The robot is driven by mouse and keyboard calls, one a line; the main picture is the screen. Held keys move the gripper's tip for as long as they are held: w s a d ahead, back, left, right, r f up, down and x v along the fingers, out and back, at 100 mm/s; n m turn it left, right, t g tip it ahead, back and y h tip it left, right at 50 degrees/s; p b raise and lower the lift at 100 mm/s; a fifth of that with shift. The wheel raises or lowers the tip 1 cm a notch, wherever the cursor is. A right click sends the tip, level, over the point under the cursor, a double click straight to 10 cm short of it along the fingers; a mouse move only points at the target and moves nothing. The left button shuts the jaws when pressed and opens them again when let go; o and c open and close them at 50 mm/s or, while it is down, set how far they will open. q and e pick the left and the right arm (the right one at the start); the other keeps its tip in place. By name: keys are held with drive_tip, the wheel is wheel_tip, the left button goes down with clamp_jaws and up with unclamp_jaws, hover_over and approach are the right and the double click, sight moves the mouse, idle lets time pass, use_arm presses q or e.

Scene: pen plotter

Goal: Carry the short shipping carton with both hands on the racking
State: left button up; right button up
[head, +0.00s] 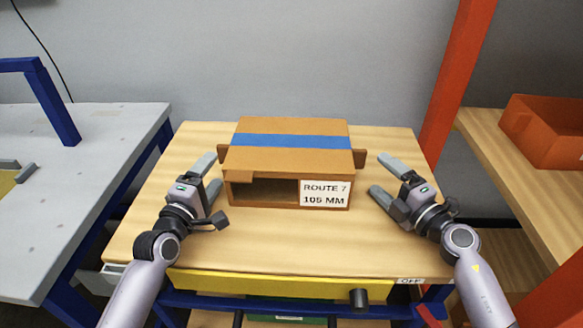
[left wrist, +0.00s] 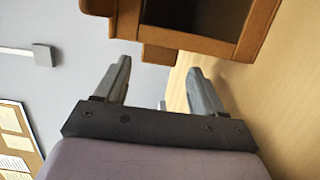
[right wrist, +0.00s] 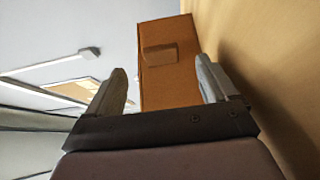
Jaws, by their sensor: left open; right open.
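The short shipping carton (head: 290,155) sits on the wooden table, brown with a blue tape band and a label reading "ROUTE 7 105 MM". Its front has a dark opening, and a small tab sticks out from each side. My left gripper (head: 211,178) is open and empty at the carton's left side. The left wrist view shows the carton (left wrist: 245,45) and its tab (left wrist: 159,54) ahead of the fingers. My right gripper (head: 381,178) is open and empty, a little apart from the carton's right side. The right wrist view shows the carton's side (right wrist: 165,90) with its tab (right wrist: 160,53) beyond the fingers.
The wooden table (head: 200,250) has a yellow front edge (head: 270,286) with a dark knob. Orange-red racking (head: 456,90) with wooden shelves stands at the right, holding an orange bin (head: 548,135). A grey bench (head: 70,190) stands at the left.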

sight(224, 156)
use_arm(q)
drive_tip(key=shift+w, duration=0.1)
use_arm(e)
drive_tip(key=shift+w, duration=0.1)
use_arm(q)
drive_tip(key=shift+x, duration=3.55)
use_arm(e)
drive_tip(key=shift+x, duration=3.55)
use_arm(q)
drive_tip(key=c, duration=1)
use_arm(e)
drive_tip(key=c, duration=1)
use_arm(q)
drive_tip(key=shift+c, duration=0.5)
use_arm(e)
drive_tip(key=c, duration=0.5)
